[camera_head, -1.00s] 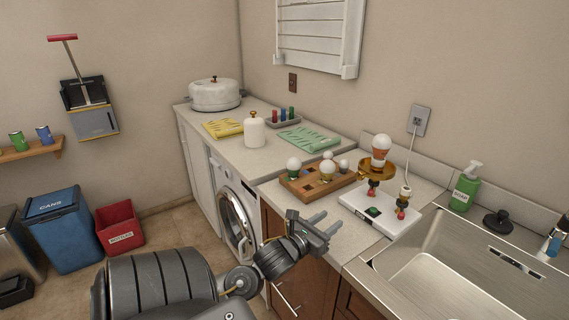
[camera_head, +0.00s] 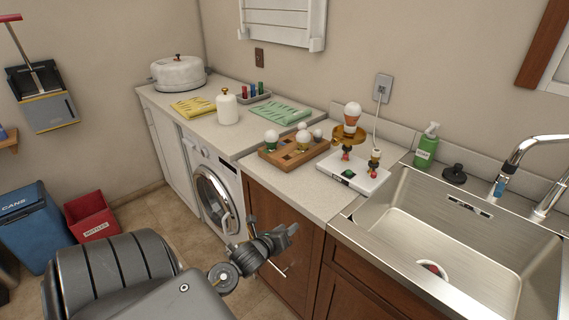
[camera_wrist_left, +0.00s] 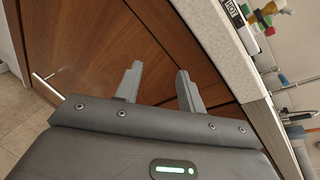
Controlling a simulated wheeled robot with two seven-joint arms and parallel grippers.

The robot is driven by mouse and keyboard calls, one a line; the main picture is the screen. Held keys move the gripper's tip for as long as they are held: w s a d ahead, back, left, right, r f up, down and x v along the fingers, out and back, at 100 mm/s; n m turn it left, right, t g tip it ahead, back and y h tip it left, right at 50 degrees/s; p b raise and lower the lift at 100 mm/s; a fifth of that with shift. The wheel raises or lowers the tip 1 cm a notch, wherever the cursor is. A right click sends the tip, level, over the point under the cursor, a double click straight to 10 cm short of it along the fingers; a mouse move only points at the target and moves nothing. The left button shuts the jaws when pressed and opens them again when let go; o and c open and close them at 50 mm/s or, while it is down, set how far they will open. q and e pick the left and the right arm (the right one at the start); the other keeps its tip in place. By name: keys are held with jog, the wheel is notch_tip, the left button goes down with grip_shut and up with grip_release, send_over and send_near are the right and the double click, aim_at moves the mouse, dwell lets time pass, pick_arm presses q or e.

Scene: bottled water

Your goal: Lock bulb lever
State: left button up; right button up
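A white lamp stand (camera_head: 368,181) sits on the counter left of the sink. On it, a white and orange bulb (camera_head: 352,114) stands upright above a gold dish (camera_head: 349,138). Below are small red-knobbed parts (camera_head: 345,155), with a second short post (camera_head: 375,157) beside it; which one is the lever I cannot tell. In the left wrist view, the stand's edge (camera_wrist_left: 233,12) and coloured knobs (camera_wrist_left: 266,17) show at the top right. My left gripper (camera_head: 291,232) is low in front of the wooden cabinet, apart from the stand. Its fingers (camera_wrist_left: 158,72) are open and empty. My right gripper is out of view.
A wooden tray (camera_head: 283,160) with several bulbs stands left of the stand. A soap bottle (camera_head: 426,150), black stopper (camera_head: 454,174) and steel sink (camera_head: 440,235) lie to the right. The counter's front edge (camera_head: 290,208) is bare.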

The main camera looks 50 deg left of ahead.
pick_arm(q)
jog(key=shift+s+f+n, duration=0.1)
jog(key=shift+f+n, duration=0.2)
jog(key=shift+f, duration=0.45)
